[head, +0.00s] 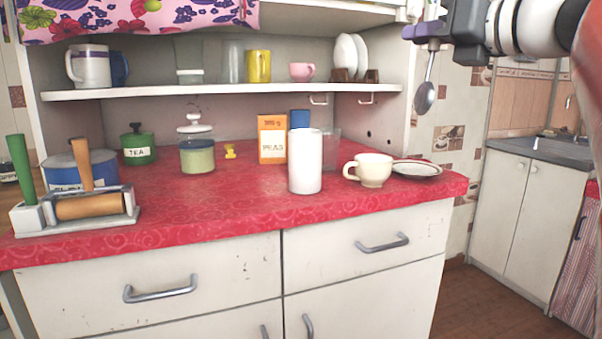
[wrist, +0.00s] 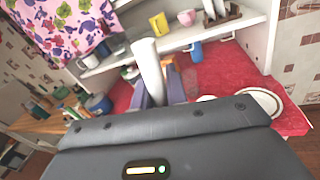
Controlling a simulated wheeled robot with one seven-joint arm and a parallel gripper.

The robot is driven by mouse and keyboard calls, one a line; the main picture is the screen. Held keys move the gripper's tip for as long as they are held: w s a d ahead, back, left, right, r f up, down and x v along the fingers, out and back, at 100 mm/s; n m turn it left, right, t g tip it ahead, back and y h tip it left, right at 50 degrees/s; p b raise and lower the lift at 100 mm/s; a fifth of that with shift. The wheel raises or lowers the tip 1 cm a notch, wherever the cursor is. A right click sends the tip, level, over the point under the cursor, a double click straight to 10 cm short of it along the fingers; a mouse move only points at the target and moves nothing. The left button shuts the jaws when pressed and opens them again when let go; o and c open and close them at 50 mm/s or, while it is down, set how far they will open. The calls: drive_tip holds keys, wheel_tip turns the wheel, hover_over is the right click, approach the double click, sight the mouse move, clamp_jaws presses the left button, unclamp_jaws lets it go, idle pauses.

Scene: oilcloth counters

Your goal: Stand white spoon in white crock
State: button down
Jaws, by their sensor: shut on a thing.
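The white spoon (head: 425,97) hangs bowl down from my gripper (head: 427,35), at the upper right of the head view. Its bowl looks grey in shade there. My gripper is shut on its handle; the pale handle (wrist: 148,65) rises between the purple fingers in the wrist view. The white crock (head: 305,165) is a tall, plain cylinder standing upright near the counter's front edge. My gripper and the spoon are to the right of the crock and higher in the picture, apart from it. I cannot make out the crock in the wrist view.
A cream cup (head: 373,171) and a plate (head: 417,170) stand right of the crock on the red counter (head: 230,207). An orange box (head: 272,139) and a clear glass are behind it. The shelf (head: 220,90) overhangs the back.

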drive_tip(key=w+a+f+n+g+y, duration=0.1)
drive_tip(key=w+f+n+g+y, duration=0.1)
drive_tip(key=f, duration=3.5)
drive_tip(key=w+a+f+n+g+y, duration=0.1)
drive_tip(key=w+f+n+g+y, duration=0.1)
drive_tip(key=f, duration=3.6)
drive_tip(key=shift+w+a+y, duration=0.25)
drive_tip(key=shift+w+y, duration=0.05)
drive_tip(key=shift+y, duration=0.1)
drive_tip(key=shift+a, duration=0.1)
